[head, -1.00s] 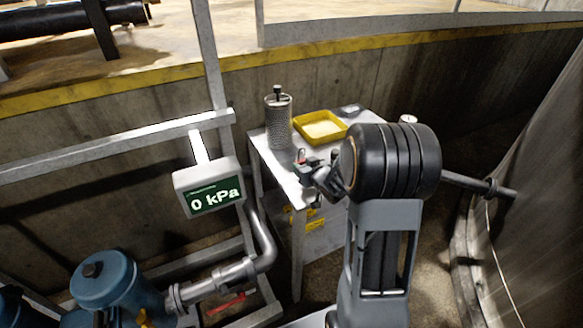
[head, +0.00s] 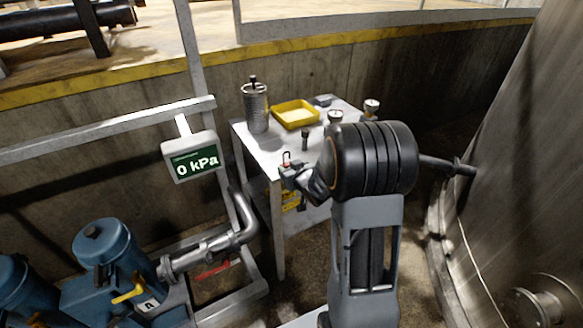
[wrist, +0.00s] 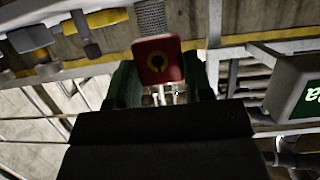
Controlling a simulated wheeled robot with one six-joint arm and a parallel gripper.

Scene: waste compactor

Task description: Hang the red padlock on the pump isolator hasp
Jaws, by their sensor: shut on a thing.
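The red padlock (wrist: 158,58) is held between the green-padded fingers of my gripper (wrist: 160,84) in the wrist view. Its square body faces the camera with a dark keyhole in a brass ring. In the head view the padlock (head: 285,166) is a small red spot with its dark shackle standing up. There my gripper (head: 292,174) is at the near edge of the table, apparently above it. I cannot make out the pump isolator hasp in either view.
The white table (head: 262,152) holds a perforated canister (head: 255,108), a yellow tray (head: 284,123) and gauges (head: 334,117). A 0 kPa display (head: 192,158) stands on a rail. Blue pumps (head: 103,250), with a yellow handle (head: 128,294), are lower left. A large metal drum (head: 500,190) is right.

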